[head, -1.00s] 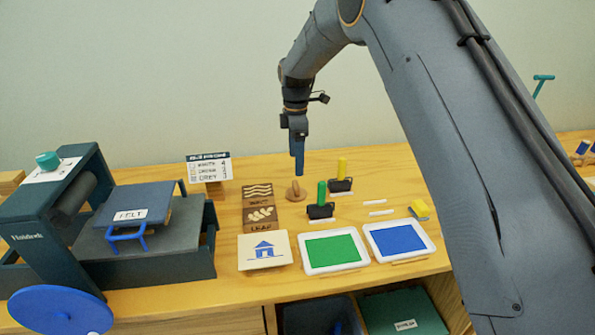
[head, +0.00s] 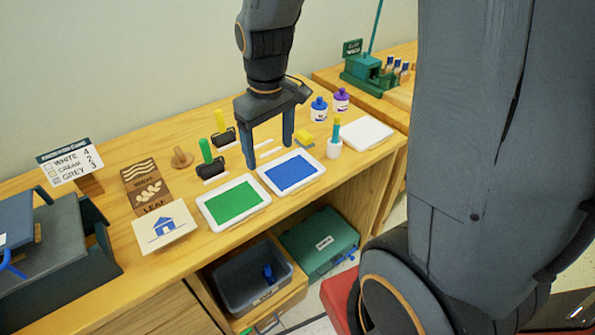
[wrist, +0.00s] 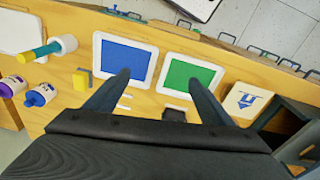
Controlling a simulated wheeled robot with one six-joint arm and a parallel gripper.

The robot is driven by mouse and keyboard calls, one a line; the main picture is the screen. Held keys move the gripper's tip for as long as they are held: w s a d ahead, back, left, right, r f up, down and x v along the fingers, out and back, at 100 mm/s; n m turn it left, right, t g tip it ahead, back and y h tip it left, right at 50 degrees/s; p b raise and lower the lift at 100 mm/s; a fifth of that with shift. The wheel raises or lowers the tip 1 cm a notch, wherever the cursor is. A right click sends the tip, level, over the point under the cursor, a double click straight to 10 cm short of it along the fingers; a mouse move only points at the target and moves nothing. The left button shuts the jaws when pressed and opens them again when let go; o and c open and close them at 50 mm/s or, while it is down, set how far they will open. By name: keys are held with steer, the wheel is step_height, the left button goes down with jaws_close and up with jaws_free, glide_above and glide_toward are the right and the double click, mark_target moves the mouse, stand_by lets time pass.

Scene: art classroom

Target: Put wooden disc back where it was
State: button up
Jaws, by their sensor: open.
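The wooden disc (head: 181,160), a small tan round with an upright knob, lies on the table in the head view. It sits right of the dark brown carved block and left of the green-handled roller (head: 208,160). My gripper (head: 268,152) is open and empty, well to the right of the disc, above the table behind the blue ink tray (head: 292,172). In the wrist view my gripper's spread fingers (wrist: 159,78) reach toward the blue and green trays, with nothing between them. The disc is not visible in the wrist view.
The green ink tray (head: 233,203) and house print card (head: 164,229) lie along the front edge. A yellow-handled roller (head: 223,130) stands behind. The press (head: 50,245) is at left.

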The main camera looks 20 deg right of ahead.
steer(key=s+d+f+m, duration=0.1)
steer(key=s+d+m, duration=0.2)
steer(key=s, duration=0.6)
steer(key=shift+f+m, duration=0.2)
steer(key=shift+m, duration=0.4)
stand_by(0.3)
